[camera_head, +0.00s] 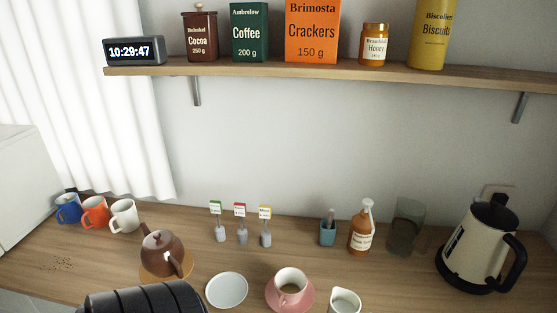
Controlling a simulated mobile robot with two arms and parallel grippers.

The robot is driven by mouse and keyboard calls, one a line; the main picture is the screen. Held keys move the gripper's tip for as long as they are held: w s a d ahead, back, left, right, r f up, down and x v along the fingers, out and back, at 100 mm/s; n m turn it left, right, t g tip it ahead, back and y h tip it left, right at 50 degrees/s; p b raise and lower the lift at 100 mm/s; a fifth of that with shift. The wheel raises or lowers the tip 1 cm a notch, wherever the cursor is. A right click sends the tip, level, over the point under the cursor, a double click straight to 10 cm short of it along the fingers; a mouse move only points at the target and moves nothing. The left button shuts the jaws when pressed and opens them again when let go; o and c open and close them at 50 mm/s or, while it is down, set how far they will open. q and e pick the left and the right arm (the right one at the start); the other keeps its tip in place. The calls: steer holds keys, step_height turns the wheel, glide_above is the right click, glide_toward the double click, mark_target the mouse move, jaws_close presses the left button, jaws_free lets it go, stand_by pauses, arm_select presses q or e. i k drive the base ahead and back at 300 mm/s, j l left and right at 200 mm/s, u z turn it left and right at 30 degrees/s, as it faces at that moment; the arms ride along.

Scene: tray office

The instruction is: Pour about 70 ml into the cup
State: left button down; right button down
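A pink cup (291,281) stands upright on a pink saucer (271,299) near the front middle of the counter. Brown liquid shows inside it; its exact level is hard to judge. A brown teapot (163,256) stands on a round wooden trivet (147,273) to the left. A small white jug (344,301) is right of the cup, partly cut off by the lower picture edge; its contents are unclear. A cream and black kettle (482,240) stands on its black base at the right. Neither of my grippers is in view.
A white plate (227,291) lies between teapot and cup. Behind are small label holders (242,235), a teal pot (328,234), a pump bottle (360,233) and a glass vessel (405,230). Several mugs (95,212) stand at left. A shelf (300,70) with packages and a clock hangs above.

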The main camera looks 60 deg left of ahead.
mark_target(289, 274)
steer(key=j+u, duration=0.1)
steer(key=u, duration=1.5)
